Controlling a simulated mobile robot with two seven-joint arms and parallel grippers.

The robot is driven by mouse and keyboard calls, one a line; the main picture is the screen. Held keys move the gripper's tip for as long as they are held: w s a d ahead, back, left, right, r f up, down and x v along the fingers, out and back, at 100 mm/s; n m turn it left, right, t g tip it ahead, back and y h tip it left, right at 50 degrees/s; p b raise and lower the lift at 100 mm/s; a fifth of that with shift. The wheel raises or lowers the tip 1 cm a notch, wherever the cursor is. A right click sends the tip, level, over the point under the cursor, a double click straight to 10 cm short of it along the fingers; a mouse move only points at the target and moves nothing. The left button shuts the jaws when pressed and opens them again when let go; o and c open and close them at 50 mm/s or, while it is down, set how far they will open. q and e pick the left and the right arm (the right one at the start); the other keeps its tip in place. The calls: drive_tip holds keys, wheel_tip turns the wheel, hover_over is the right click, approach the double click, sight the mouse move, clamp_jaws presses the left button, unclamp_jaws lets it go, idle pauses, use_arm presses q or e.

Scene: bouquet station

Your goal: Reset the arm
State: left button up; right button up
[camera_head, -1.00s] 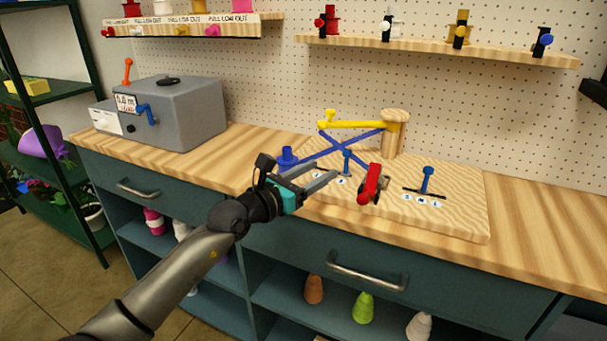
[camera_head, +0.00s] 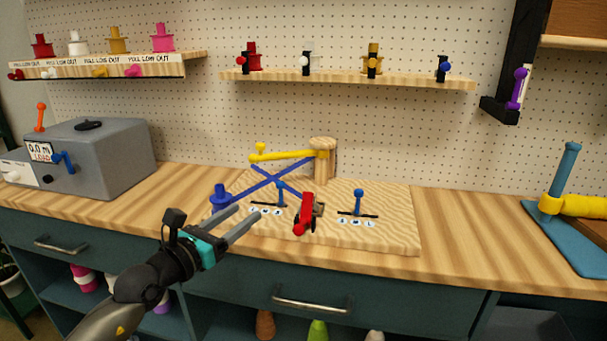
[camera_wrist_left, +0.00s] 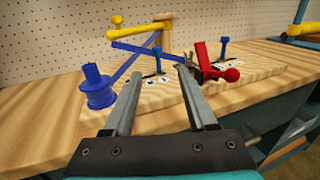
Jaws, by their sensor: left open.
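My left gripper (camera_head: 240,226) is open and empty in front of the wooden board station on the counter. In the left wrist view its two fingers (camera_wrist_left: 155,95) are apart with nothing between them. The station has a wooden post (camera_head: 324,160) with a yellow arm (camera_head: 285,155) and crossed blue bars (camera_head: 270,178). A blue spool-like piece (camera_head: 221,196) is at the left end of a blue bar; it also shows in the left wrist view (camera_wrist_left: 98,90). A red lever (camera_head: 304,214) and two blue levers (camera_head: 357,201) stand on the board. My right gripper is not in view.
A grey box machine (camera_head: 100,160) with a display and levers stands at the left. A blue stand with a yellow clamp (camera_head: 570,205) is at the right. Shelves with spools (camera_head: 350,78) hang on the pegboard. Drawer handles (camera_head: 310,302) stick out below the counter.

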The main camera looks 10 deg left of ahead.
use_arm(q)
drive_tip(key=s+r+n+t+y, duration=0.3)
drive_tip(key=s+r+n+t, duration=0.2)
drive_tip(key=n, duration=0.8)
drive_tip(key=s+a+f+n+g+y, duration=0.55)
drive_tip(key=f+n+y, duration=0.35)
drive_tip(key=n, duration=0.8)
drive_tip(key=s+d+f+n+g, duration=0.1)
drive_tip(key=s+f+n+g, duration=0.6)
drive_tip(key=f, duration=0.4)
drive_tip(key=s+d+f+n+g+h, duration=0.1)
drive_tip(key=s+d+f+g+h, duration=0.3)
drive_tip(key=s, duration=0.3)
drive_tip(key=s+d+f+g+h, duration=0.2)
drive_tip(key=s+d+f, duration=0.1)
drive_tip(key=s+d, duration=0.35)
wheel_tip(320, 180, down, 23)
drive_tip(key=s+a, duration=0.1)
drive_tip(key=a, duration=0.1)
drive_tip(key=s+a+f+g, duration=0.1)
drive_tip(key=s+a+f, duration=0.3)
drive_tip(key=s+f, duration=0.7)
drive_tip(key=shift+s+a+f+y, duration=0.35)
drive_tip(key=shift+f+y, duration=0.05)
drive_tip(key=shift+f, duration=0.4)
